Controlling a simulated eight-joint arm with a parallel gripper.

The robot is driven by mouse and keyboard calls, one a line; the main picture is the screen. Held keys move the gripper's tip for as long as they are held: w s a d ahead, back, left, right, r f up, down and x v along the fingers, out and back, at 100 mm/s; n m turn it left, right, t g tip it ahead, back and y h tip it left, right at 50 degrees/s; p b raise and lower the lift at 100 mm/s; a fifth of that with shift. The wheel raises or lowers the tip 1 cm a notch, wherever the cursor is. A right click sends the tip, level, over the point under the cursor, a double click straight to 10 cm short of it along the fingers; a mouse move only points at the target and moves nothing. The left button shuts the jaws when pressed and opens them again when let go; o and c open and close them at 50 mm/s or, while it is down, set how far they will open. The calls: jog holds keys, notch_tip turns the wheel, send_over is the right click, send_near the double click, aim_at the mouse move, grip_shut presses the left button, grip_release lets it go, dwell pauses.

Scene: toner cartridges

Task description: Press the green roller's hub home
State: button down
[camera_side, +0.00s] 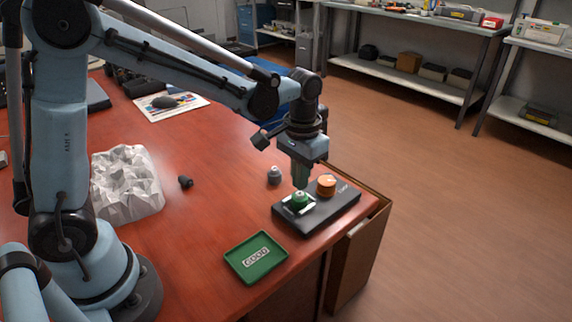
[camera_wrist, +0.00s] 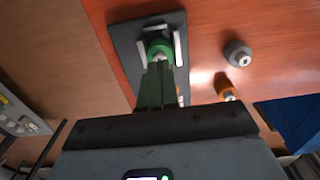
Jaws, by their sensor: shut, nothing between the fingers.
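The green roller (camera_side: 299,201) sits upright in a holder on a black block (camera_side: 318,214) near the table's front right edge. It has a pale hub on top. In the wrist view the green roller (camera_wrist: 158,49) stands between two pale metal walls on the black block (camera_wrist: 124,44). My gripper (camera_side: 300,186) is shut and empty, pointing down just over the roller. In the wrist view its green fingers (camera_wrist: 157,68) reach the near side of the roller and cover part of it. I cannot tell whether the tips touch the hub.
A grey part (camera_side: 274,175) stands on the table to the left. A green tray labelled GOOD (camera_side: 235,267) lies in front; the table between is clear.

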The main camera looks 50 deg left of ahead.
aim_at(300, 193)
jog(key=shift+f, duration=1.1)
dwell(0.6)
jog(key=shift+r, duration=3.55)
jog(key=shift+s+r, duration=0.1)
jog(key=s+a+t, duration=0.2)
jog(key=s+t, duration=0.1)
jog(key=s, duration=0.2)
jog(key=s+a+r+t, duration=0.1)
jog(key=s+a+t, duration=0.1)
jog(key=s+t, duration=0.2)
jog(key=shift+s+a+r, duration=0.15)
jog(key=shift+s+a, duration=0.1)
jog(key=shift+s, duration=0.3)
